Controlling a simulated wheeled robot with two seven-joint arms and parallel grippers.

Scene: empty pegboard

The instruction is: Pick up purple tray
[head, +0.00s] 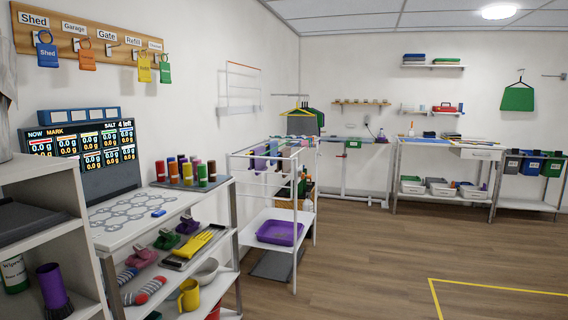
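A purple tray (280,232) with a raised rim lies flat on the low white shelf (262,244) of a white rack, near the middle of the head view. A small brownish patch shows inside it, too small to make out. Neither of my grippers shows in the head view.
A white shelf unit (165,225) with gloves, socks and a yellow mug (189,295) stands at the left. White rack posts (295,235) rise beside the tray. A dark flat panel (271,265) lies under its shelf. Wooden floor (375,260) is clear to the right.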

